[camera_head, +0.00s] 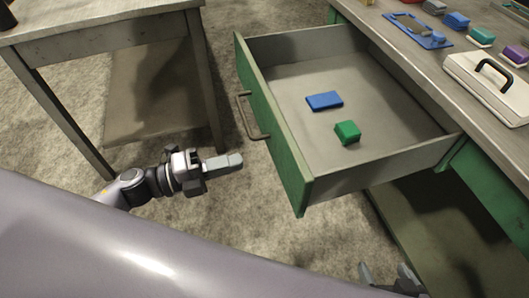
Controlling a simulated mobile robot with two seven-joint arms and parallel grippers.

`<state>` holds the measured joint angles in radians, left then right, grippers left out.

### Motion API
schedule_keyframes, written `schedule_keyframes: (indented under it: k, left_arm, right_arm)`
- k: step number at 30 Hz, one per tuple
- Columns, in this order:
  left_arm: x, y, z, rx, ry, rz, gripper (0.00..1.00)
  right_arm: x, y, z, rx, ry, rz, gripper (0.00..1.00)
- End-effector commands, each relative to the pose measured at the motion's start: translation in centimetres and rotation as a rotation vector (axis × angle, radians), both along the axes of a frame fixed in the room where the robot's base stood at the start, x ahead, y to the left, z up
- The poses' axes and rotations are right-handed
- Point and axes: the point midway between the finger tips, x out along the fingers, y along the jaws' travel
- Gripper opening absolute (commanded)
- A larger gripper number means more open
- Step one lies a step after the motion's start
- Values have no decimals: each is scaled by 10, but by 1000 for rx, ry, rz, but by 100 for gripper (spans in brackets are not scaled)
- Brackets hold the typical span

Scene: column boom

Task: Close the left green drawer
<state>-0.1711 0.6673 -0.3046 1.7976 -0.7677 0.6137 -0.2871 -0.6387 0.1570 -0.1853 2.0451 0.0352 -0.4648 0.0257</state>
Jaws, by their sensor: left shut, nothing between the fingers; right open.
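The green drawer (278,132) stands pulled out from the workbench, its green front facing left with a metal bar handle (247,116). Inside it lie a flat blue block (324,100) and a green block (347,132). My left gripper (236,160) is shut and empty. In the picture it is just left of the drawer front and below the handle, with a visible gap to the front.
The workbench top (398,58) at the right holds a blue tool plate (413,30), several small coloured blocks and a white lidded box (488,78) with a black handle. Another table (90,12) stands at the upper left. Bare floor lies between it and the drawer.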

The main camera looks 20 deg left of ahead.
Motion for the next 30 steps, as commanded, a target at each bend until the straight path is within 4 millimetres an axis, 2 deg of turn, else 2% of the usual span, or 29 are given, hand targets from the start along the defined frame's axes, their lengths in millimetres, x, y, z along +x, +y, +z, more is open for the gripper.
schedule_keyframes:
  k: [6,12,18,30]
  left_arm:
    - [22,-33,2,-3,-2,-1,0]
    - [37,-55,1,-4,0,0,0]
    - [43,-63,1,-1,-1,1,0]
    - [43,-64,0,-2,1,1,0]
  right_arm:
    - [-2,0,2,0,3,0,85]
    - [-1,0,4,4,2,-4,85]
    - [1,1,5,5,-2,-6,85]
    - [2,1,6,5,-6,-5,85]
